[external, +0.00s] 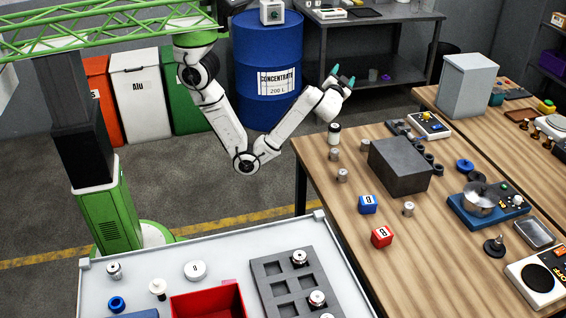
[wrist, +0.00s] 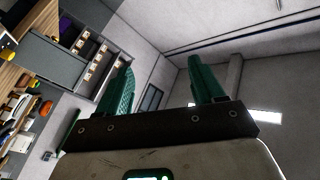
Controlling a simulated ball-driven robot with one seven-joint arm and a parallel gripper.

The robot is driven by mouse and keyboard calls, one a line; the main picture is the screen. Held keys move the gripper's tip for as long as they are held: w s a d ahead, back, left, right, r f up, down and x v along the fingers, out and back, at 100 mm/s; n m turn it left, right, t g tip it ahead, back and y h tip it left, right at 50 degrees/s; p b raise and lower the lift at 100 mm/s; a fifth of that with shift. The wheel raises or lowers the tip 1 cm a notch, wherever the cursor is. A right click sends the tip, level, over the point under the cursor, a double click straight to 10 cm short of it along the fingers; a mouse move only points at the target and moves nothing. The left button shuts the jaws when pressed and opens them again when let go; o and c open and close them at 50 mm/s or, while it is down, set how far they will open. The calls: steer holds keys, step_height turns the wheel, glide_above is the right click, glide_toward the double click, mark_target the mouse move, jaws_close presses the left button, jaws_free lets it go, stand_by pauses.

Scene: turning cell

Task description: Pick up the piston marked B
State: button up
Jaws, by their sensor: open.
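Several small metallic cylinders that look like pistons are in the external view. On the wooden bench, one (external: 342,175) stands near the left edge and another (external: 408,209) is right of a blue cube. On the white table, one (external: 115,270) stands at the left, and two sit in a grey tray, at its back (external: 298,257) and front (external: 317,298). Their letters are too small to read, so I cannot tell which is B. My gripper (external: 343,80) is raised above the bench's far left corner, open and empty. In the wrist view its green fingers (wrist: 167,82) are apart, with no piston in sight.
A dark grey block (external: 400,166) stands on the bench beside marked blue (external: 368,204) and red (external: 382,236) cubes. A blue drum (external: 267,55) stands behind my arm.

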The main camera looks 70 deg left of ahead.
steer(key=w+d+f+m+h+b, duration=0.1)
steer(key=d+f+m+h, duration=0.1)
steer(key=d, duration=0.4)
steer(key=w+d+f+m+t+h+b, duration=0.1)
steer(key=w+d+f+m+h, duration=0.1)
steer(key=d+f+h, duration=0.2)
steer(key=w+d+f+m+t+h+b, duration=0.1)
steer(key=d+f+m+h+b, duration=0.1)
steer(key=d, duration=0.7)
steer(key=shift+w+d+f+m+h, duration=0.2)
steer(key=shift+f+m+h, duration=0.3)
steer(key=shift+h, duration=0.6)
steer(key=s+d+f+m+g+h, duration=0.1)
steer(key=s+d+f+g+h, duration=0.2)
steer(key=d, duration=0.8)
steer(key=d+f+m+g+h, duration=0.15)
steer(key=d+h, duration=0.25)
steer(key=d, duration=0.7)
steer(key=s+d+f+g+h, duration=0.2)
steer(key=d+g+h, duration=0.2)
steer(key=d, duration=0.7)
steer(key=n+g+y+b, duration=0.1)
steer(key=g+y, duration=0.1)
steer(key=y, duration=0.2)
glide_toward(410, 205)
steer(key=shift+t, duration=0.25)
steer(key=x, duration=1)
steer(key=shift+s+f, duration=0.15)
steer(key=shift+s, duration=0.1)
steer(key=shift+c, duration=0.2)
